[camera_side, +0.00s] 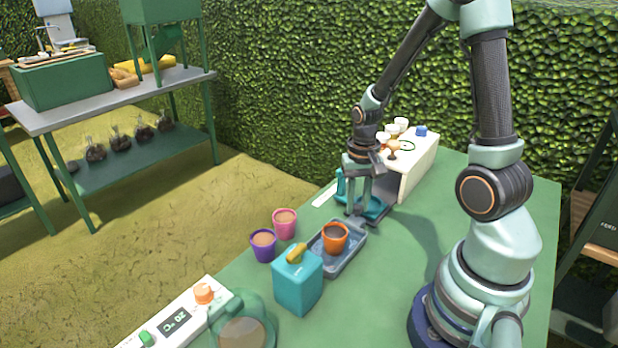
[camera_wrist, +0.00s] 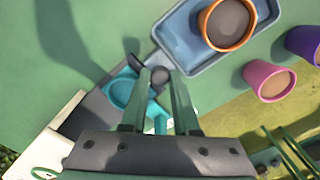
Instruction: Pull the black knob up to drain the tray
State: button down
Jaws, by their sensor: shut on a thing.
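The blue-grey tray (camera_side: 350,262) lies on the green table, with an orange pot (camera_side: 335,237) of brown soil in it. My gripper (camera_side: 358,213) points down at the far corner of the tray. In the wrist view my gripper (camera_wrist: 160,76) is shut on the black knob (camera_wrist: 160,74), a small dark round thing between the fingertips. The tray (camera_wrist: 185,62) and the orange pot (camera_wrist: 227,22) are just beyond it. The fingers partly hide the knob, and I cannot tell how high it stands.
A teal container (camera_side: 375,209) stands close behind my gripper, beside a white box (camera_side: 418,172) with small cups on top. A pink pot (camera_side: 285,222), a purple pot (camera_side: 263,246) and a teal block-shaped container (camera_side: 297,285) stand near the tray. The table right of the tray is clear.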

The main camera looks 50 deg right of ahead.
aim_at(355, 208)
jog(key=shift+r, duration=0.35)
jog(key=c, duration=0.7)
grip_release()
jog(key=shift+o, duration=0.2)
notch_tip(355, 208, up, 12)
jog(key=shift+r, duration=0.1)
jog(key=a+r+n+t, duration=0.5)
jog(key=a+r+n, duration=0.2)
jog(key=a, duration=0.6)
jog(key=shift+s+a+n+t, duration=0.2)
jog(key=shift+s+n+t, duration=0.1)
jog(key=shift+n, duration=0.7)
